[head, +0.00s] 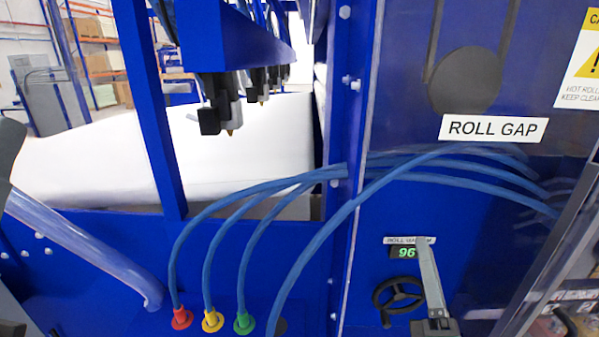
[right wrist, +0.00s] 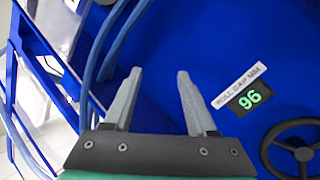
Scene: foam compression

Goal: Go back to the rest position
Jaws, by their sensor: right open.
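My right gripper (head: 427,248) shows at the lower right of the head view, grey fingers pointing up from a dark base. In the right wrist view my right gripper (right wrist: 159,74) has two grey fingers apart, with nothing between them. It stands in front of the blue panel (head: 470,255), just right of a black handwheel (head: 391,296) and overlapping the right end of the label above the display. The handwheel (right wrist: 303,152) lies to the right of the fingers in the wrist view. My left gripper is not in view.
A green display (head: 404,253) reads 96. Blue hoses (head: 208,245) arch from red, yellow and green fittings (head: 212,320) across to the right, and run close to the gripper's left in the wrist view. A nozzle bar (head: 235,45) hangs above white foam (head: 90,165).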

